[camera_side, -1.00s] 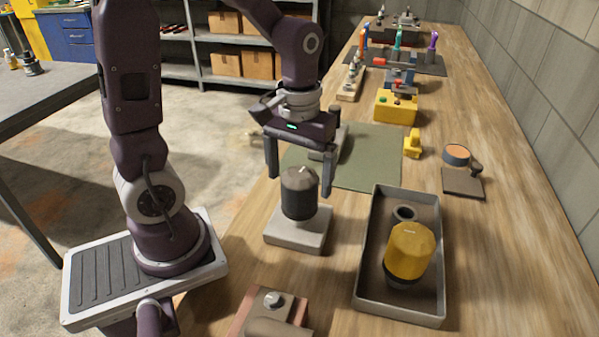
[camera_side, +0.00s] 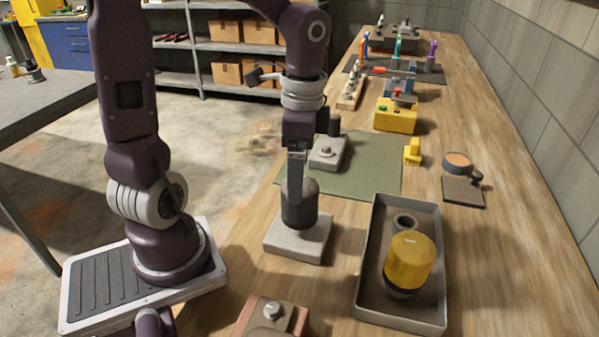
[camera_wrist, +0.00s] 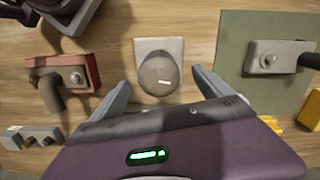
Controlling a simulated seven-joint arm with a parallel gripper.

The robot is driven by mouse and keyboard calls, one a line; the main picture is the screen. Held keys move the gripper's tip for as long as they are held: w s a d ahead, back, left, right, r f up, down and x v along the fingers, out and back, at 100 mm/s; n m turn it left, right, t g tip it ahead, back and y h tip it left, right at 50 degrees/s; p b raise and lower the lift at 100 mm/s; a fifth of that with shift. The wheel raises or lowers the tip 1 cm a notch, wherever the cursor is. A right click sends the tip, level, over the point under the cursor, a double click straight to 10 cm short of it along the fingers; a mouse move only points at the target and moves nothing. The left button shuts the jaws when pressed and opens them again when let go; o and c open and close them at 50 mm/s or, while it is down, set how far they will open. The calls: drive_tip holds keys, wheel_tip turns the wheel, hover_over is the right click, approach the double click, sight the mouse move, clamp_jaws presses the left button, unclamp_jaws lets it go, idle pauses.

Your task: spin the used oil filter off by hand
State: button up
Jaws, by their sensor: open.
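The dark grey oil filter (camera_side: 300,214) stands upright on a pale square block (camera_side: 297,243) on the bench. In the wrist view the filter (camera_wrist: 157,72) shows from above, with a white mark on its top. My gripper (camera_side: 296,198) points down over it, seen edge-on in the side view, one finger in front of the filter. In the wrist view my gripper (camera_wrist: 160,80) is open, one finger on each side of the filter, with gaps visible. Contact cannot be told. A yellow filter (camera_side: 410,261) stands in the grey tray.
The grey tray (camera_side: 366,250) stands right of the block. A reddish block (camera_side: 270,317) with a bolt is in front. Behind lies a green mat (camera_side: 368,165) with a grey block (camera_side: 328,152). A round tin (camera_side: 456,162) is at the right.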

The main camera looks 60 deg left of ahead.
sight(303, 216)
drive_tip(key=m, duration=0.1)
drive_tip(key=f+m, duration=0.1)
drive_tip(key=m, duration=0.1)
drive_tip(key=shift+m, duration=0.3)
drive_tip(key=m, duration=0.5)
drive_tip(key=shift+d+f, duration=0.15)
drive_tip(key=shift+f, duration=0.15)
drive_tip(key=shift+m, duration=0.3)
wheel_tip(303, 216, down, 7)
drive_tip(key=shift+r, duration=0.1)
drive_tip(key=c, duration=1.8)
drive_tip(key=shift+n, duration=0.7)
drive_tip(key=shift+c, duration=0.2)
drive_tip(key=o, duration=1.2)
drive_tip(key=shift+n, duration=0.6)
drive_tip(key=shift+c, duration=0.2)
drive_tip(key=c, duration=0.9)
drive_tip(key=shift+o, duration=0.2)
drive_tip(key=shift+r, duration=2.3)
